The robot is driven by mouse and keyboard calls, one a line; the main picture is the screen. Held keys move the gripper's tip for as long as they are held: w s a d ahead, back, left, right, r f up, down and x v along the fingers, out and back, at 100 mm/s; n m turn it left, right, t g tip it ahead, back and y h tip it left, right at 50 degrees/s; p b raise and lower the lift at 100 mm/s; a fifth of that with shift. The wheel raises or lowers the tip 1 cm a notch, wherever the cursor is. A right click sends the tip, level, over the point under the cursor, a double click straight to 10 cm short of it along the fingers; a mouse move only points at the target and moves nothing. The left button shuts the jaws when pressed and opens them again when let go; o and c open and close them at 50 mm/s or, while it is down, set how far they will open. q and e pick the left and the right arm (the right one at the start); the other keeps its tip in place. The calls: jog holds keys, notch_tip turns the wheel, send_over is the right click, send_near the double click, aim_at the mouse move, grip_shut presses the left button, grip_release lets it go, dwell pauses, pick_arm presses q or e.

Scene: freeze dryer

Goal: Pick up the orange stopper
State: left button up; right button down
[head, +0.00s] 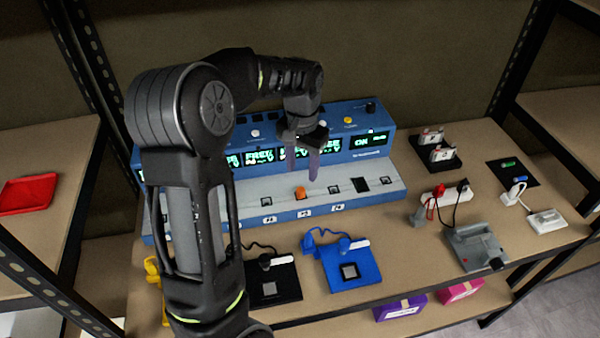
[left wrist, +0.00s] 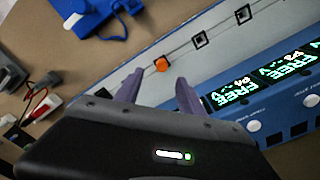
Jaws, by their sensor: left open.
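The orange stopper (head: 300,192) sits on the pale top ledge of the blue freeze dryer (head: 372,197), in line with several dark square ports. It also shows in the left wrist view (left wrist: 162,64), just beyond the fingertips and between their lines. My left gripper (head: 304,170) points down above the ledge, its two purple-grey fingers apart with nothing between them. In the left wrist view the fingers (left wrist: 158,88) are spread, and the stopper is clear of both. Whether the fingertips are level with the stopper I cannot tell. My right gripper is in neither view.
The dryer's display panel (head: 362,142) stands close behind the fingers. In front lie a black pad (head: 283,286) and a blue pad (head: 338,284) with cables. A grey device (head: 474,246) and a white power strip (head: 446,193) lie to the right. A red tray (head: 27,194) is on the left shelf.

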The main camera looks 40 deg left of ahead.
aim_at(300, 189)
pick_arm(q)
jog(key=shift+w+a+r, duration=0.1)
jog(key=shift+a+r, duration=0.05)
jog(key=shift+r, duration=0.15)
jog(key=shift+f, duration=1.35)
jog(key=shift+f+p, duration=0.35)
jog(key=shift+p, duration=0.05)
notch_tip(300, 189, down, 4)
jog(key=shift+r+p, duration=0.25)
jog(key=shift+p, duration=0.3)
jog(key=shift+f, duration=0.5)
